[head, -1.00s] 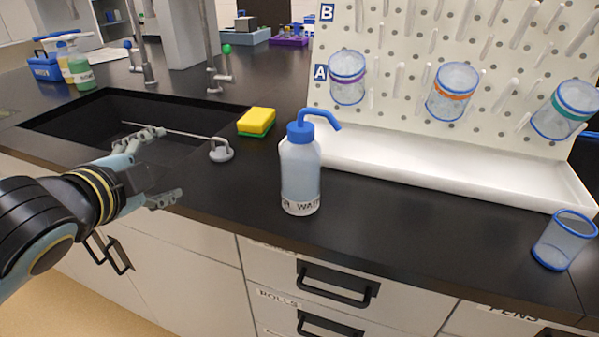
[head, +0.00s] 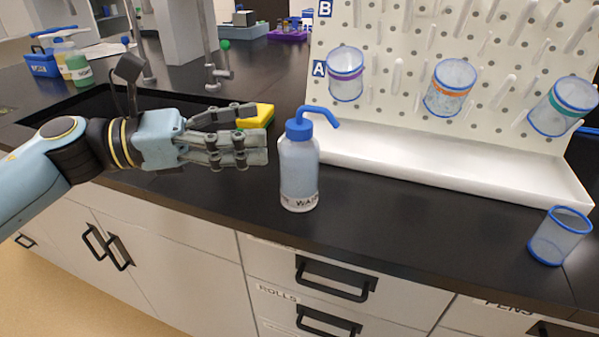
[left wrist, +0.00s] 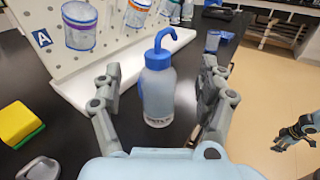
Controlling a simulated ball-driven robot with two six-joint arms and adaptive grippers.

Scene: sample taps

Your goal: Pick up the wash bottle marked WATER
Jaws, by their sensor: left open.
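The wash bottle marked WATER (head: 299,172) stands upright on the black counter, with a blue cap and a bent blue spout. Its label is at the bottom and partly turned away. My left gripper (head: 262,142) is just left of the bottle in the head view, its fingers pointing at it. In the left wrist view the bottle (left wrist: 158,92) stands ahead between the two open fingers (left wrist: 160,85), with a gap on each side. My right gripper (left wrist: 302,130) seems to show at the right edge of the left wrist view, too small to tell its state.
A pegboard (head: 450,70) with beakers and a white drip tray (head: 450,175) stands behind and right of the bottle. A yellow sponge (head: 262,116) lies behind my left gripper, by the sink. A clear blue-rimmed beaker (head: 560,236) stands at the right. The counter's front edge is close.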

